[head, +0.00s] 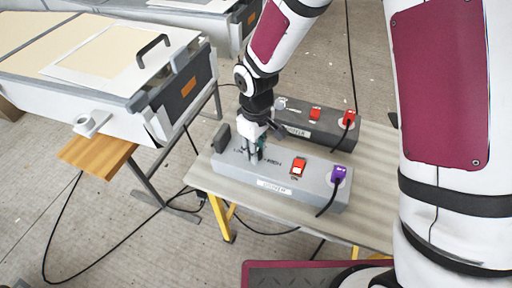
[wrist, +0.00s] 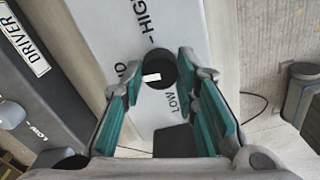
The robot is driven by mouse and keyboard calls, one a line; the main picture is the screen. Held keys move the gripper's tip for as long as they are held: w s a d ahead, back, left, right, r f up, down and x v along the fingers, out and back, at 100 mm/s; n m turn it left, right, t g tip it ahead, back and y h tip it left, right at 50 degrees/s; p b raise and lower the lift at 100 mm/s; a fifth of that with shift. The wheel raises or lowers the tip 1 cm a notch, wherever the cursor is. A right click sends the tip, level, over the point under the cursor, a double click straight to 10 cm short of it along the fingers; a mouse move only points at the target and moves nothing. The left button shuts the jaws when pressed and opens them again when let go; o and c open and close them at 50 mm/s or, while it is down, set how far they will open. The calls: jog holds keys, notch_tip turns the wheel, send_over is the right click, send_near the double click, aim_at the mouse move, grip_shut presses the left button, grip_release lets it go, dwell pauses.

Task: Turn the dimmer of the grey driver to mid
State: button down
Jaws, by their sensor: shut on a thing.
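The grey driver (head: 235,165) is a long light grey box on the table. Its black dimmer knob (wrist: 161,69) shows in the wrist view, with a white mark (wrist: 152,77) on its left side. The mark faces partly hidden lettering; LOW is printed below the knob and HIGH above it. My gripper (head: 254,157) reaches down onto the left part of this box. In the wrist view its teal fingers (wrist: 158,78) stand on either side of the knob, shut on it. In the head view the gripper hides the knob.
A dark grey driver (head: 318,131) lies just behind, with its own knob and red switch. The grey driver has a red switch (head: 298,166) and a purple plug (head: 338,174) with a black cable. The table (head: 375,190) is bare at right. A large mould (head: 110,100) stands left.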

jog(key=shift+n, duration=0.6)
jog(key=c, duration=1.2)
grip_release()
jog(key=shift+c, duration=0.2)
notch_tip(320, 180, up, 12)
